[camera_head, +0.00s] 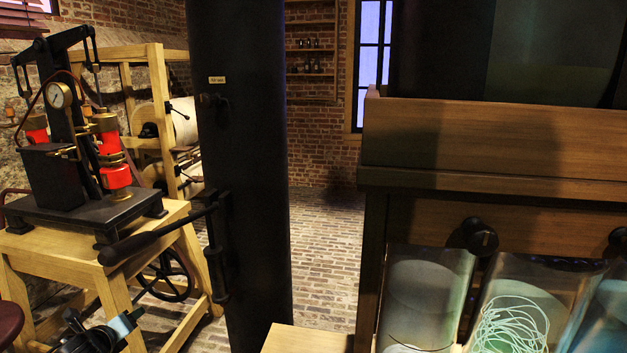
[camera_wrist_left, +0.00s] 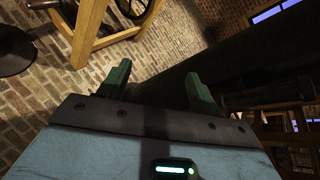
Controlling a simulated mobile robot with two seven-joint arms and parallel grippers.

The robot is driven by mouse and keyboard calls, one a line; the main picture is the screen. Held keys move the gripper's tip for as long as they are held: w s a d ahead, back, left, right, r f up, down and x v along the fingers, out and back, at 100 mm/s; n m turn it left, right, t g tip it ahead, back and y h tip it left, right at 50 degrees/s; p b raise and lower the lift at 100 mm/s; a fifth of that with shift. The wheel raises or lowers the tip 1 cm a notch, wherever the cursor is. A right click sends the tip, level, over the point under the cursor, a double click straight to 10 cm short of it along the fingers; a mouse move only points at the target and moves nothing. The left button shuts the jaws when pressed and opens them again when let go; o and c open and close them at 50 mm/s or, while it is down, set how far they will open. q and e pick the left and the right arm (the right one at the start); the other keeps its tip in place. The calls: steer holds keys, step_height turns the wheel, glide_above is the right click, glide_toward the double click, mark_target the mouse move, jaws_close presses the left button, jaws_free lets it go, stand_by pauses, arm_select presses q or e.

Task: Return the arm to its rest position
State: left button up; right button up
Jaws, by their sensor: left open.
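My left gripper (camera_wrist_left: 157,85) shows in the left wrist view with its two green fingers apart and nothing between them. Below the fingers, brick floor and a dark shape fill the view. In the head view, part of what looks like my left wrist (camera_head: 98,336), black with a pale blue piece, shows at the bottom left, in front of the wooden pump stand. Its fingertips cannot be made out there. My right arm and gripper are not in view.
A black column (camera_head: 240,170) stands in the middle. A pump with red cylinders (camera_head: 115,160) sits on a wooden stand (camera_head: 60,255) at left. At right, a wooden cabinet (camera_head: 480,140) stands above glass jars (camera_head: 425,295), one holding white wire. Brick floor (camera_head: 325,250) lies open beyond.

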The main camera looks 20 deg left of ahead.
arm_select(q)
steer(key=s+d+f+n+h, duration=0.2)
steer(key=s+d+f+n, duration=0.35)
steer(key=d, duration=0.25)
steer(key=s+d+f+n+g+h, duration=0.1)
steer(key=s+d+f+n, duration=0.3)
steer(key=d+f+n, duration=0.3)
steer(key=s+d+f+n+h, duration=0.2)
steer(key=s+d+f+n, duration=0.35)
steer(key=d, duration=0.25)
steer(key=s+d+n+g+h+p, duration=0.1)
steer(key=s+d+n, duration=0.3)
steer(key=s+d, duration=1.2)
steer(key=shift+d+r+g+h, duration=0.4)
steer(key=shift+d+h, duration=0.5)
steer(key=shift+d, duration=0.9)
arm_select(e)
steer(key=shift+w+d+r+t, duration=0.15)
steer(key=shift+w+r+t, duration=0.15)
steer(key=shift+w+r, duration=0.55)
